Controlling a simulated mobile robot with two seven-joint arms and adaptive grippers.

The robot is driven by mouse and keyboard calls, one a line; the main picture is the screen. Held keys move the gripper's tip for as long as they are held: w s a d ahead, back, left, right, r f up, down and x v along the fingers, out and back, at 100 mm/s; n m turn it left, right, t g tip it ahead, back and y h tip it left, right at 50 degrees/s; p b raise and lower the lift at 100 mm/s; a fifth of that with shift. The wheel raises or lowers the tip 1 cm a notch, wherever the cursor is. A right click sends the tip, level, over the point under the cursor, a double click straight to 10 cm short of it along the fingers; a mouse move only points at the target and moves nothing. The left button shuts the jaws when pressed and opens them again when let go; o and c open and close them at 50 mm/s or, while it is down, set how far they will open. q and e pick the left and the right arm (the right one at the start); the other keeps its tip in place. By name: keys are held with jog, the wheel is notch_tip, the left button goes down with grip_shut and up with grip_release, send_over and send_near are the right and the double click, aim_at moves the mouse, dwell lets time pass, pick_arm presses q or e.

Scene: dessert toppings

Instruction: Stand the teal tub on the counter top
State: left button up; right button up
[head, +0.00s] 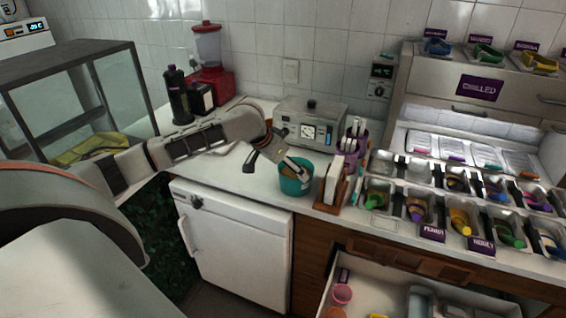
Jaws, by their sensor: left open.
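The teal tub (295,185) stands upright on the white counter top (225,172), near its front edge and left of a rack of white cards. My left gripper (272,164) is open beside the tub's upper left side. One finger lies over the tub's rim and hides part of its mouth; the other is to the left, clear of the tub. I cannot tell whether the finger touches the rim. My right gripper is out of view.
A grey appliance (311,128) stands behind the tub. The wooden card rack (331,190) and a purple holder (353,160) are close on its right. Topping trays (420,205) fill the right side. An open drawer (400,280) juts out below.

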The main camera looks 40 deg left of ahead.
pick_arm(q)
jog(key=shift+v, duration=1.8)
jog(key=shift+s, duration=0.1)
